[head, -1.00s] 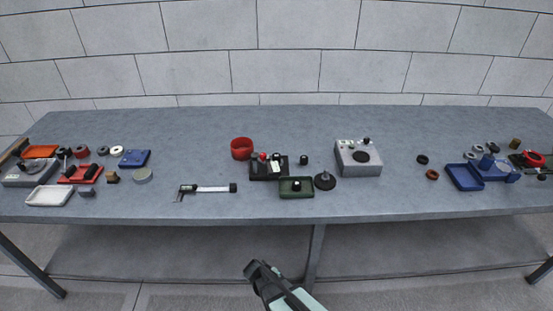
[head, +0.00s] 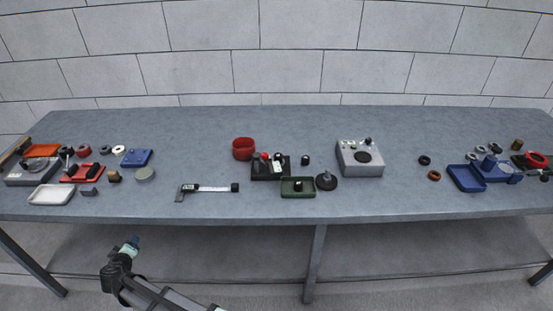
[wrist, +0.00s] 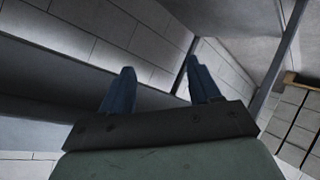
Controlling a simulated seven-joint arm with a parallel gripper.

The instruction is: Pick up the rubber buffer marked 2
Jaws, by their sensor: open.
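Small black cylinders that look like rubber buffers stand near the table's middle. One stands alone (head: 305,160) right of the black block, and one sits in the green tray (head: 284,193). Dark knobs also show on the black block (head: 266,174), beside a white label. The number 2 cannot be read on any of them. My gripper (head: 133,242) is below the table's front edge at the lower left, far from these pieces. In the wrist view my gripper (wrist: 160,70) has its two blue fingers apart with nothing between them.
A red bowl (head: 243,149), a dark round base with a stem (head: 326,183) and a grey box (head: 360,165) stand around the middle. A caliper-like tool (head: 207,188) lies to the left. Cluttered groups fill both table ends. The back strip is clear.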

